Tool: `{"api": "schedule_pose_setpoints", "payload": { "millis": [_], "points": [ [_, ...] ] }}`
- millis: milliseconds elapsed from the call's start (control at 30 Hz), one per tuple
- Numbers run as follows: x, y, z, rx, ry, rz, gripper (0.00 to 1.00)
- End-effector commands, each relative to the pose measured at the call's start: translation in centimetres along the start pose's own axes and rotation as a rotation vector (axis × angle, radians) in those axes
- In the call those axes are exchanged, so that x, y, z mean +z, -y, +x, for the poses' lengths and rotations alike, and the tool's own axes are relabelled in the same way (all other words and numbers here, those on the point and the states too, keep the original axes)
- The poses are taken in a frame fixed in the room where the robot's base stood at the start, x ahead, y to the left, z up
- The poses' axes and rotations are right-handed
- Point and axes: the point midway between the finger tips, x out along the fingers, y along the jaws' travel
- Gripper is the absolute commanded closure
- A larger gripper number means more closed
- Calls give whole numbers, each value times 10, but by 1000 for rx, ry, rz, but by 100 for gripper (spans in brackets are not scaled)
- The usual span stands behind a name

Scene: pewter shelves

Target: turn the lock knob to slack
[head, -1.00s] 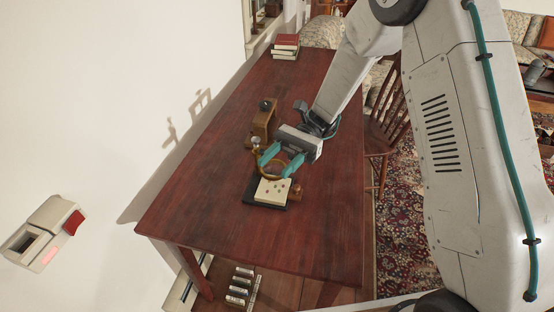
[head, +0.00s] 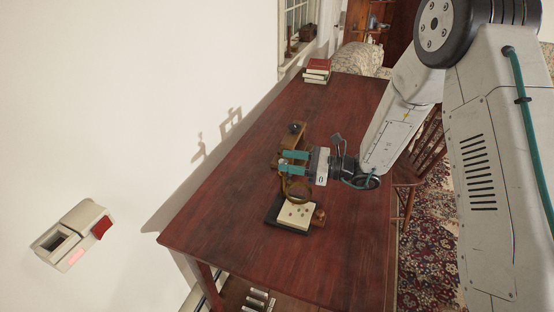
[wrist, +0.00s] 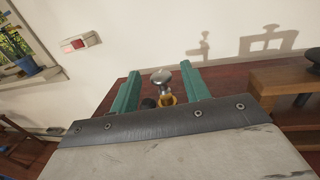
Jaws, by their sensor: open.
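A silver round-topped knob (wrist: 162,76), which looks like the lock knob, stands on a brass part (wrist: 168,99) in the wrist view. My gripper (wrist: 161,80) is open, with one teal finger on each side of the knob and visible gaps between. In the head view my gripper (head: 283,162) points left over the table, and its fingers largely hide the knob. Just below it are a brass ring (head: 297,196) and a cream plate with reddish dots (head: 293,216) on a black base (head: 272,210). I cannot read the knob's setting.
A wooden block (head: 297,139) with a black knob (head: 294,127) stands close behind my gripper. A small wooden knob (head: 319,215) sits right of the plate. Books (head: 317,71) lie at the table's far end. The red-brown table (head: 240,240) is clear in front.

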Motion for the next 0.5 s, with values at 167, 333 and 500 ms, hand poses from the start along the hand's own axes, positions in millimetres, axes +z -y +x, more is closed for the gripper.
{"api": "schedule_pose_setpoints", "payload": {
  "millis": [167, 333, 500],
  "points": [
    [0, -1, 28, 3, 0, -1, 54],
    [0, -1, 40, 2, 0, 0, 54],
    [0, -1, 42, 2, 0, 0, 54]
  ]
}}
